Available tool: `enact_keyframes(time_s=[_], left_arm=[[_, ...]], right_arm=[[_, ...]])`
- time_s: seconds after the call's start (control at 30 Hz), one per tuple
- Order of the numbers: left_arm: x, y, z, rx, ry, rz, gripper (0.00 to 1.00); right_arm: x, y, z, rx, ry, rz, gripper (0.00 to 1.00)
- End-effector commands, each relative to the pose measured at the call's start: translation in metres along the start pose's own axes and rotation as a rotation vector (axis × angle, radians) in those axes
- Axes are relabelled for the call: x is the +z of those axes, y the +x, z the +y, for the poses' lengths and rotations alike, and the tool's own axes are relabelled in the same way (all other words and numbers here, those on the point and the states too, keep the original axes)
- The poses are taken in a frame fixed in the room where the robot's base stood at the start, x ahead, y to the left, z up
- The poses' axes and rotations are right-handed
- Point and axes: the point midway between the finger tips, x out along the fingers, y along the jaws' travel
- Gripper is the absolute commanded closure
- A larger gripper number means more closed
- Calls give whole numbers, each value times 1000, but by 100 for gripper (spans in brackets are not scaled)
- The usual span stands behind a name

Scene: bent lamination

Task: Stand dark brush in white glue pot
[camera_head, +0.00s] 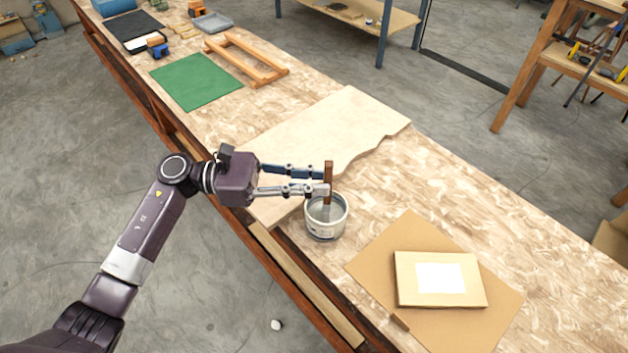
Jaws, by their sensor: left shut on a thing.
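The white glue pot (326,219) stands upright on the workbench near its front edge. The dark brush (329,170) has a brown handle and is held upright over the pot, with its lower part inside the pot's mouth. Whether the brush touches the pot's bottom is hidden by the pot wall. My left gripper (327,182) reaches in from the left and is shut on the brush handle, just above the rim. My right gripper is not in view.
A pale board (330,125) lies behind the pot. At the right, a brown sheet (375,262) carries a box with a white label (440,278). A green mat (196,82) and wooden frame (262,77) lie farther back.

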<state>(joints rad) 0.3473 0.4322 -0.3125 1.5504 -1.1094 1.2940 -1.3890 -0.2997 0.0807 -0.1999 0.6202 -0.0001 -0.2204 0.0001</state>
Motion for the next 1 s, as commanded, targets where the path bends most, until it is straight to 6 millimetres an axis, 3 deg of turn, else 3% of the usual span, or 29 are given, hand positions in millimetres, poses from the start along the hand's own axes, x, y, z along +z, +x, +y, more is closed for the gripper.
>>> enact_keyframes(time_s=[0.27,0.3,0.47,0.77,1.0], left_arm=[[0,0,0,0,0,0,100],[0,0,0,0,0,0,79],[0,0,0,0,0,0,63],[-1,-2,0,0,-1,1,63],[-2,-36,0,3,-2,4,63]], right_arm=[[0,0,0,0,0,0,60],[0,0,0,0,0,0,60],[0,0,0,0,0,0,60],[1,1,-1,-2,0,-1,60],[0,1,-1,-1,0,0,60]])
